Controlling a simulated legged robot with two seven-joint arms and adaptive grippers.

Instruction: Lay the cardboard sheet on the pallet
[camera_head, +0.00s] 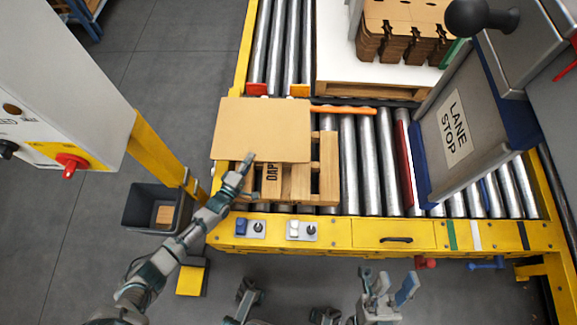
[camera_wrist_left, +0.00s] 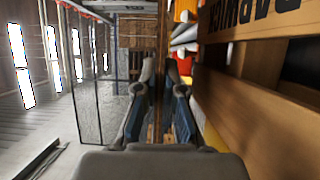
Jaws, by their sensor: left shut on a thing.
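The tan cardboard sheet (camera_head: 262,128) lies over the far part of the wooden pallet (camera_head: 328,170) on the roller conveyor; its left edge reaches the yellow frame. The pallet's near slats, with black lettering, are uncovered. My left gripper (camera_head: 246,165) is shut on the sheet's near edge. In the left wrist view the sheet (camera_wrist_left: 163,45) is a thin edge-on strip between the fingers (camera_wrist_left: 158,110), with the pallet (camera_wrist_left: 250,70) close on the right. Whether the sheet rests flat on the pallet is not clear. My right gripper (camera_head: 386,289) is open and empty, in front of the conveyor.
Stacked brown cardboard blanks (camera_head: 400,32) stand on a white-topped pallet at the back. A grey "LANE STOP" panel (camera_head: 455,128) stands over the rollers at right. A grey bin (camera_head: 150,208) stands at the left, by the control cabinet (camera_head: 70,95). Rollers (camera_head: 365,165) right of the pallet are bare.

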